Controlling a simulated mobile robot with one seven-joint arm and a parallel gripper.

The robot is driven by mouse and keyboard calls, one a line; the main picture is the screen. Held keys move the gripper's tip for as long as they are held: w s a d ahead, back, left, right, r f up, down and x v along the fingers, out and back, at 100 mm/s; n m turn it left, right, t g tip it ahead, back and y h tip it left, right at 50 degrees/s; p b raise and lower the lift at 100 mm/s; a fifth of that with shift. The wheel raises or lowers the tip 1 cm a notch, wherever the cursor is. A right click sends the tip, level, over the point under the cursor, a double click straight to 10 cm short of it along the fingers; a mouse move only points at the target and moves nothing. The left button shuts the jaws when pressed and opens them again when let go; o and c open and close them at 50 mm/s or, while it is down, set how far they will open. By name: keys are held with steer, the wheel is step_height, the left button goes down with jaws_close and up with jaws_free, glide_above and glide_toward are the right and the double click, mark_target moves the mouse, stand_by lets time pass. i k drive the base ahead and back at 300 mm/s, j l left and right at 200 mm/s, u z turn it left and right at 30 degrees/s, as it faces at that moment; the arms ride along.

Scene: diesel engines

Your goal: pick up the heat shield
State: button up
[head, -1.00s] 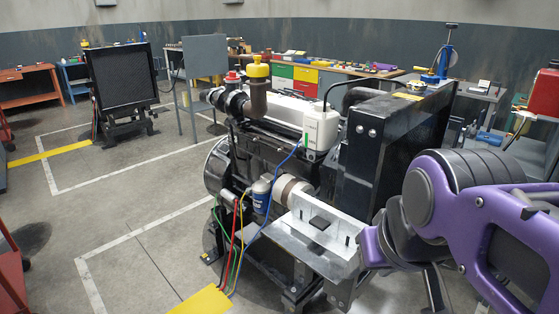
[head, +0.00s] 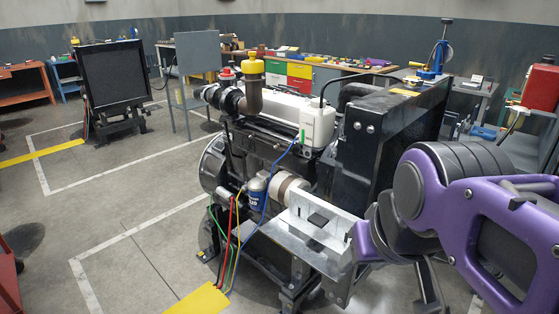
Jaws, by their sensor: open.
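A bright silver bent metal plate (head: 318,222), which I take to be the heat shield, sits at the near end of the engine (head: 262,150). It has an upright back and a flat lower part, with a small dark block in front of its upright face. My purple arm comes in from the right, and its bent wrist is close to the plate's right end in the picture. My gripper (head: 430,290) points down below the wrist, with dark fingers apart and nothing seen between them. It is right of the plate and apart from it. The fingertips are hard to make out.
A tall black radiator (head: 385,140) stands behind the plate, near my arm. A white bottle (head: 317,127) and coloured cables are on the engine. A yellow floor plate (head: 200,301) lies in front. Open floor lies left; a long workbench (head: 335,70) is at the back.

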mark_target(320, 221)
steer(key=i+j, duration=0.2)
steer(key=j, duration=0.2)
steer(key=i+j, duration=0.2)
steer(key=j, duration=0.15)
steer(key=i+j, duration=0.15)
steer(key=j, duration=0.25)
steer(key=i+j+z, duration=0.1)
steer(key=j, duration=0.25)
steer(key=i, duration=0.1)
